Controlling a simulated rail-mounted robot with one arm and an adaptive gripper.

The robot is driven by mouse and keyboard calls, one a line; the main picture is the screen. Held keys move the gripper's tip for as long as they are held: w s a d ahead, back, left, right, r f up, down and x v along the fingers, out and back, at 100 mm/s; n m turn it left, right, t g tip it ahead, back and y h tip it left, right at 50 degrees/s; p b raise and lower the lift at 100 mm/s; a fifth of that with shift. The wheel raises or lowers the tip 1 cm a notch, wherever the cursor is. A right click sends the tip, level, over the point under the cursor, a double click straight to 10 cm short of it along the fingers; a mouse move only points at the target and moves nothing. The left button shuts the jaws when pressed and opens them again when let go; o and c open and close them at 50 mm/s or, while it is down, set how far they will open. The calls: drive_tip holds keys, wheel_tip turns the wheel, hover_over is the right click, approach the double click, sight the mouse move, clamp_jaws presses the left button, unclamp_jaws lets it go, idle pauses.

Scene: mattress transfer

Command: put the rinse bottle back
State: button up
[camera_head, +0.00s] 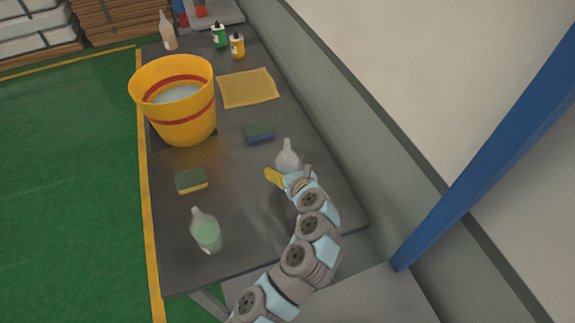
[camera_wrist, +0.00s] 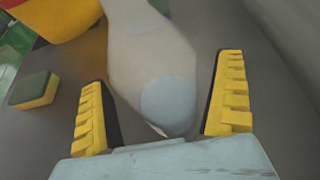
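A pale, whitish clear bottle (camera_head: 288,158) is at the right side of the dark table, at my gripper (camera_head: 287,174). In the wrist view the bottle (camera_wrist: 150,50) lies between my two yellow-ridged fingers (camera_wrist: 165,95), with a round grey patch near its lower end. The fingers are spread, with a clear gap on the right side of the bottle; the left finger is close to it. A second bottle with pale green liquid (camera_head: 207,232) stands at the near left of the table. A bottle with pinkish liquid (camera_head: 168,33) stands at the far end. Which is the rinse bottle I cannot tell.
A yellow bucket (camera_head: 188,122) with a red band holds liquid. Two sponges (camera_head: 191,180) (camera_head: 258,133) lie on the table (camera_head: 175,265); one also shows in the wrist view (camera_wrist: 36,90). A yellow cloth (camera_head: 247,88), green and yellow bottles (camera_head: 219,37) (camera_head: 237,47) are farther back. A wall edges the right.

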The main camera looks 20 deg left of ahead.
drive_tip(key=shift+s+d+r, duration=0.2)
drive_tip(key=shift+r, duration=0.1)
drive_tip(key=v, duration=1.1)
drive_tip(key=shift+s+p, duration=0.25)
drive_tip(key=shift+p, duration=0.2)
drive_tip(key=shift+d, duration=0.1)
